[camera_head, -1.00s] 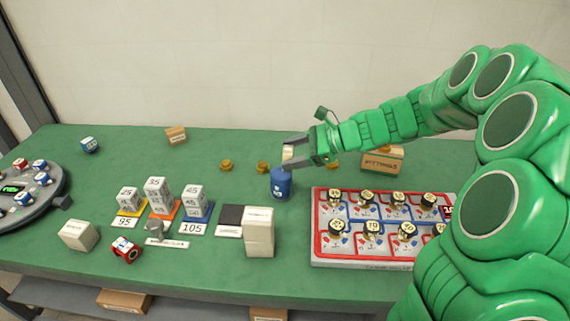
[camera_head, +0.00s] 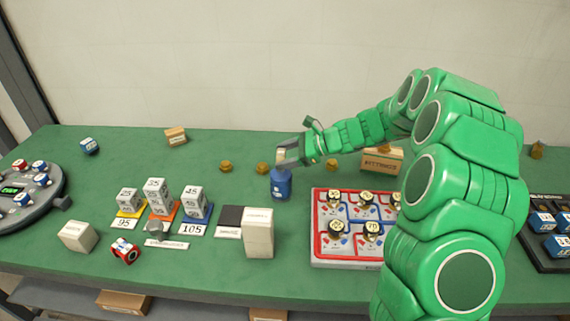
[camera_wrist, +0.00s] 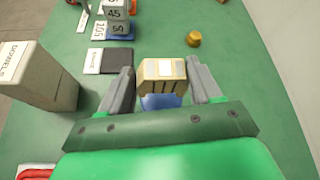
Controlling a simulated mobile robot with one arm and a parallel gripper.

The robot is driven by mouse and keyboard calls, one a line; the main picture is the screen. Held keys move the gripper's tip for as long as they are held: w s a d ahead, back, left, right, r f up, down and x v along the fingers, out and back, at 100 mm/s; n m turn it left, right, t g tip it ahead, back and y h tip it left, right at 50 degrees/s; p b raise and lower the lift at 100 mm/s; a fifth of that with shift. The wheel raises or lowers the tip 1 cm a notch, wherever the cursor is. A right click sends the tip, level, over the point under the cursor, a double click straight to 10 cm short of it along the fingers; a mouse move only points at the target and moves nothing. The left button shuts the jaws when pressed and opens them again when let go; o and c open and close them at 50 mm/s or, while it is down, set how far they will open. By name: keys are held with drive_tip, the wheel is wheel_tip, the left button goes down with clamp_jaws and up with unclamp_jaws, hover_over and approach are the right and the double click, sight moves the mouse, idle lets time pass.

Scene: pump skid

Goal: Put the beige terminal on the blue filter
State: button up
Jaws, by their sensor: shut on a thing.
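The beige terminal (camera_wrist: 162,74) is between the two fingers of my gripper (camera_wrist: 161,85) in the wrist view, and the gripper is shut on it. The blue filter (camera_head: 281,184) stands upright on the green table, directly below my gripper (camera_head: 288,155) in the head view. In the wrist view the top of the blue filter (camera_wrist: 160,102) shows just beside the terminal's lower edge. The fingers hide most of the terminal in the head view, so I cannot tell whether it touches the filter.
A white box (camera_head: 258,232) stands left of and in front of the filter. A red-and-white valve board (camera_head: 345,250) lies to the right. Brass fittings (camera_head: 262,168) and a cardboard box (camera_head: 381,160) are behind. Stacked numbered blocks (camera_head: 160,195) stand farther left.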

drive_tip(key=shift+w+a+f, duration=0.1)
drive_tip(key=shift+w+f, duration=0.2)
drive_tip(key=shift+f, duration=1.6)
drive_tip(key=shift+f, duration=0.1)
drive_tip(key=o, duration=1.1)
drive_tip(key=shift+c, duration=0.2)
